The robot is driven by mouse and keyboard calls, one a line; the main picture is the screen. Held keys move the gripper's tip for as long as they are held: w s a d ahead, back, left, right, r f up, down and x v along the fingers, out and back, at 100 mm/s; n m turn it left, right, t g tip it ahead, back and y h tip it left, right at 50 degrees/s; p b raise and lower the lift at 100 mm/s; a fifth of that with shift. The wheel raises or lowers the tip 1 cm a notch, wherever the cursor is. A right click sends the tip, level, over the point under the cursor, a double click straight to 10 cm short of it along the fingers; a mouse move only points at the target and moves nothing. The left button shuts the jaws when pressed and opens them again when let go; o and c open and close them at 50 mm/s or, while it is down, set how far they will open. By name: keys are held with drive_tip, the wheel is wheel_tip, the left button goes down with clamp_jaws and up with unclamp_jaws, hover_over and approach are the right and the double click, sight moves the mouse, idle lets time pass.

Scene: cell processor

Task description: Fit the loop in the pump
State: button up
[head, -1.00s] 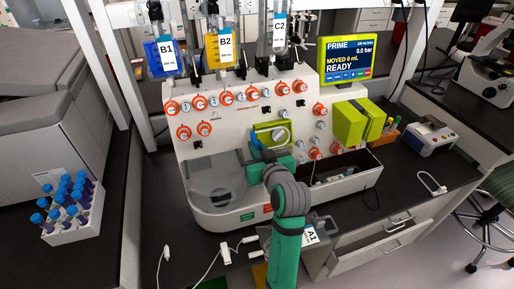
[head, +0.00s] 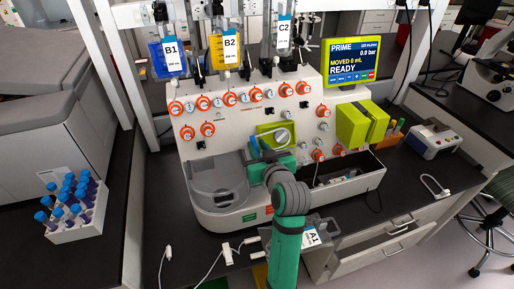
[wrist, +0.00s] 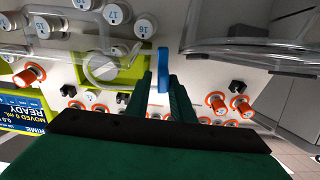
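The pump (head: 275,134) is a lime-green block with a round grey-white knob on the front of the white machine. It also shows in the wrist view (wrist: 117,74), with clear curved tubing near it. My gripper (head: 258,148) is just below and left of the pump in the head view. In the wrist view my two green fingers (wrist: 164,75) are close together, with an upright blue piece (wrist: 163,69) between their tips. The blue piece is beside the pump, apart from its green frame in that view. I cannot tell whether the blue piece belongs to the loop.
The white machine (head: 208,150) has several orange-ringed valves and a grey basin (head: 216,176). Bags B1 (head: 171,54), B2 (head: 225,46) and C2 (head: 284,35) hang above. The screen (head: 352,62) reads READY. A rack of blue-capped tubes (head: 72,230) stands at left.

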drive_tip(key=shift+d, duration=0.45)
drive_tip(key=v, duration=1)
drive_tip(key=shift+s+a, duration=0.15)
drive_tip(key=shift+s, duration=0.2)
